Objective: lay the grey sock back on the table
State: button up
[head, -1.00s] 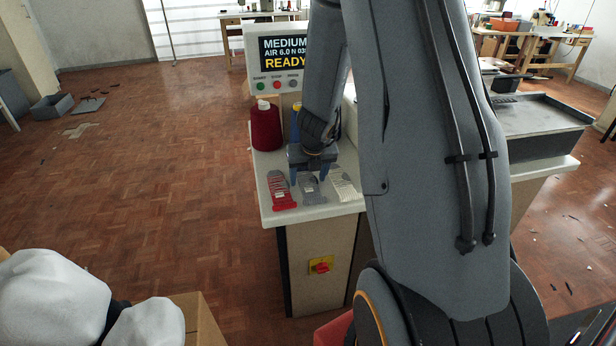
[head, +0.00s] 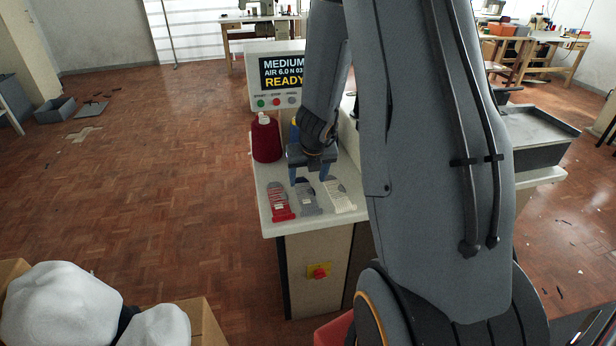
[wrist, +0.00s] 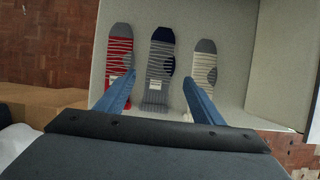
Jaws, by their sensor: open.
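The grey sock (head: 306,198) lies flat on the white table (head: 290,226), between a red sock (head: 279,203) and a cream sock (head: 339,197). In the wrist view the grey sock (wrist: 159,72) has stripes, a dark heel and a pale label. My gripper (head: 308,180) is open and empty above it. In the wrist view the two blue fingers of my gripper (wrist: 158,90) stand wide apart, one on either side of the grey sock. No finger holds cloth.
A dark red thread cone (head: 265,140) stands at the table's back left. Behind it a display panel (head: 279,80) reads READY. A red knob on a yellow plate (head: 318,271) is on the front. The red sock (wrist: 119,60) and cream sock (wrist: 205,75) flank closely.

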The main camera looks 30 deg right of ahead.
jog(key=s+a+r+n+y+p, duration=0.1)
jog(key=s+a+r+n+p, duration=0.1)
jog(key=s+a+r+n, duration=0.5)
jog(key=s+a+r+n+y+p, duration=0.1)
jog(key=a+r+n, duration=0.35)
jog(key=n, duration=0.75)
jog(key=s+a+r+n+g, duration=0.1)
jog(key=s+a+n, duration=0.1)
jog(key=s+n, duration=0.4)
jog(key=s+a+r+n+g, duration=0.1)
jog(key=s+n, duration=0.5)
jog(key=n, duration=0.8)
jog(key=shift+a+r+g+h, duration=0.35)
jog(key=shift+a+r, duration=0.3)
jog(key=shift+a, duration=0.3)
jog(key=shift+f+b, duration=0.85)
jog(key=shift+f, duration=0.3)
